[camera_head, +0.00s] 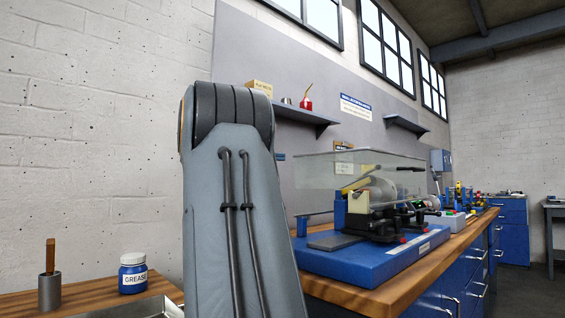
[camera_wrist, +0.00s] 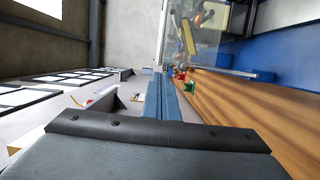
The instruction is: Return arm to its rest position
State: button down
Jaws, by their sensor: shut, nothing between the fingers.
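My arm (camera_head: 235,220) stands upright in the head view as a grey link with a dark rounded joint at its top and two black cables down its face. My gripper's fingers show in neither view. In the wrist view, a grey part of mine with a dark edge (camera_wrist: 160,135) fills the bottom. The balancing machine on its blue base (camera_head: 375,265) stands on the wooden bench to the right of my arm, under a clear cover (camera_head: 330,160). The cover also shows in the wrist view (camera_wrist: 225,52), which is turned sideways. My arm hides part of the scene behind it.
A grease jar (camera_head: 133,275) and a metal cup (camera_head: 49,290) with a wooden handle stand on the left wooden surface, near a metal tray (camera_head: 135,308). Wall shelves (camera_head: 305,118) hang behind. The wooden bench (camera_head: 440,255) runs away to the right.

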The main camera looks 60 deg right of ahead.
jog(key=shift+v, duration=2.05)
jog(key=shift+w, duration=0.1)
